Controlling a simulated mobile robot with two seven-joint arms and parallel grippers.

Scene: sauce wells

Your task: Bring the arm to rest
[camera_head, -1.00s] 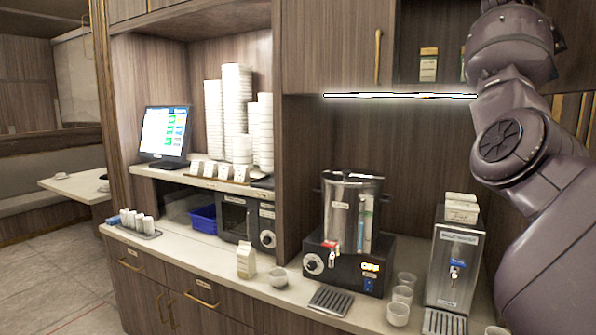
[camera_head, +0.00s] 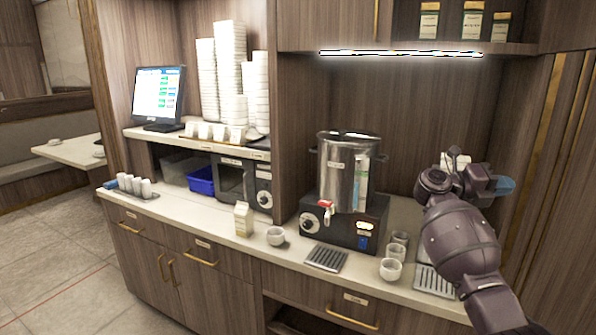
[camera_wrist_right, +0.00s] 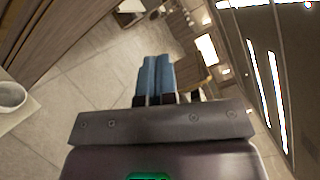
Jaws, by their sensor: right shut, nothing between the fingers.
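My right arm comes in from the lower right of the head view. Its gripper (camera_head: 504,186) has blue fingers and is in the air in front of the right end of the counter, hiding part of the water dispenser there. In the right wrist view the two blue fingers (camera_wrist_right: 154,78) lie side by side, shut, with nothing between them. Beyond them are floor and room, tilted. My left gripper is not in view.
The counter holds a steel urn (camera_head: 347,165) on a black base, several cups (camera_head: 391,270), a drip tray (camera_head: 326,259), a milk carton (camera_head: 242,219) and a bowl (camera_head: 275,236). A shelf with jars (camera_head: 472,20) is above. Floor at left is clear.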

